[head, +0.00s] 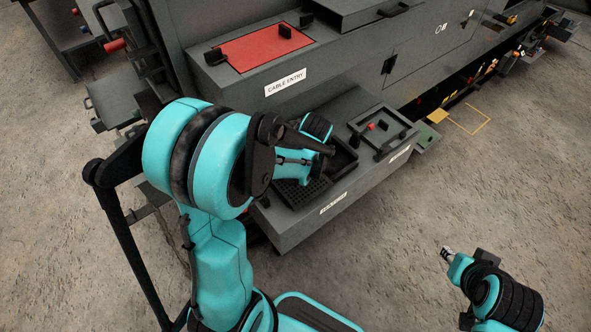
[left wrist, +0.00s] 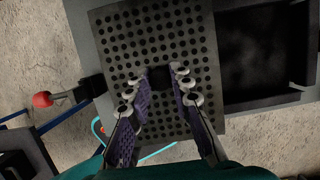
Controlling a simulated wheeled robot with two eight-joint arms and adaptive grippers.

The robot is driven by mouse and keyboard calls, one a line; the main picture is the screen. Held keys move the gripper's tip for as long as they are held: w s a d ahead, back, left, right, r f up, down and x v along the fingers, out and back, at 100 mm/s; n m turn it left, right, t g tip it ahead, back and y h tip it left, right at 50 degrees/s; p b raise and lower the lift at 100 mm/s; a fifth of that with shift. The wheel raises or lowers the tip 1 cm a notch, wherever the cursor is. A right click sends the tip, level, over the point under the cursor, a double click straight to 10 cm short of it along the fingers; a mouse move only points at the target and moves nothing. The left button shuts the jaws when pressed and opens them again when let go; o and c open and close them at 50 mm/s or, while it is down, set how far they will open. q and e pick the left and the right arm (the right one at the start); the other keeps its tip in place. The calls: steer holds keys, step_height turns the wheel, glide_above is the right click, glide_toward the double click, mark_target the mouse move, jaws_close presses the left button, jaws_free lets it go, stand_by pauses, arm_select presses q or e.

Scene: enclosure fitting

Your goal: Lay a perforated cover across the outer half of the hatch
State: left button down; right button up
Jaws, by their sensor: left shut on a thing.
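The dark perforated cover (left wrist: 150,40) fills the middle of the left wrist view, with a black knob near its centre. My left gripper (left wrist: 163,80) is shut on that knob. In the head view, the cover (head: 297,194) shows at the front left of a low grey box, partly hidden by my left arm. A dark rectangular opening (left wrist: 262,55) lies right of the cover in the left wrist view; its rim (head: 352,153) shows in the head view. I cannot tell whether the cover touches the box. My right gripper (head: 447,254) is away from the box over the floor.
A red panel (head: 262,46) lies on the raised block labelled cable entry. A square frame (head: 378,128) with a red piece and black knobs sits right of the opening. A red-tipped handle (left wrist: 45,98) sticks out left of the cover. The floor in front is clear.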

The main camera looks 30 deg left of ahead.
arm_select(q)
steer(key=shift+f+b, duration=0.55)
steer(key=shift+b, duration=0.05)
steer(key=c, duration=1.4)
jaws_free()
steer(key=shift+o, duration=0.2)
steer(key=shift+r, duration=0.1)
